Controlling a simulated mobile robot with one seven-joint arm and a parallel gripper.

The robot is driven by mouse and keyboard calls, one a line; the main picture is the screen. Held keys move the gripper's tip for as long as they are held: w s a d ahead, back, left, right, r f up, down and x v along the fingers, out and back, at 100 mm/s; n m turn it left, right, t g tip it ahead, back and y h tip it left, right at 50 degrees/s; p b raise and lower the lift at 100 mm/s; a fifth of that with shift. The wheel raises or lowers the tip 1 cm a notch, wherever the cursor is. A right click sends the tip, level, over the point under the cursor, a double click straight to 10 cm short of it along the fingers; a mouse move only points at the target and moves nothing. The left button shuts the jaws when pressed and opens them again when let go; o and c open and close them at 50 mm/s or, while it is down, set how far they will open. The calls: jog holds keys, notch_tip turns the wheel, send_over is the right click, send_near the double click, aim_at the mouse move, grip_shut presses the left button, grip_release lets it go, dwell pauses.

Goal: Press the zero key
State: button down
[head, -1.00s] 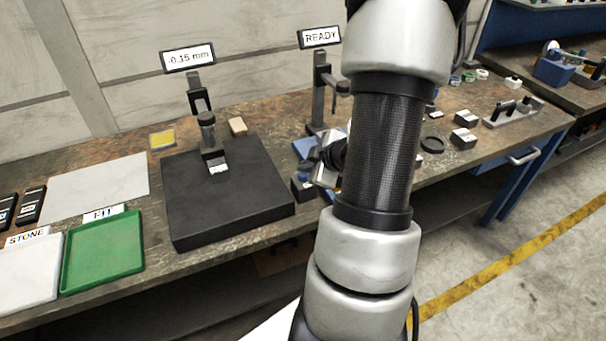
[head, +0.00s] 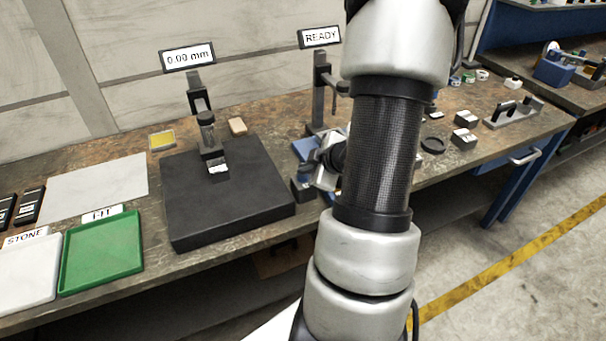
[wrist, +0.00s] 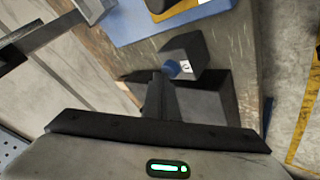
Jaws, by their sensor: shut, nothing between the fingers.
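The zero key is a blue round button (wrist: 171,69) on a small dark block (wrist: 187,48) with a white label in the wrist view. My gripper (wrist: 157,76) is shut and empty, its dark fingertips right beside the button; I cannot tell whether they touch it. In the head view my arm hides most of this area, and the gripper end shows only partly beside it. The readout sign (head: 188,58) above the black plate (head: 225,205) shows 0.00 mm.
A stand with a READY sign (head: 319,37) rises behind my arm. A green tray (head: 103,252) and a white STONE tray (head: 28,272) lie at the left. Small blocks (head: 465,138) stand on the bench at the right. A blue mat (wrist: 165,22) lies beyond the key block.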

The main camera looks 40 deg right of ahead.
aim_at(306, 177)
dwell(0.4)
jog(key=shift+r+p, duration=0.85)
jog(key=shift+p, duration=0.1)
jog(key=shift+r, duration=0.1)
notch_tip(306, 177, up, 5)
jog(key=p, duration=0.4)
jog(key=shift+p, duration=0.4)
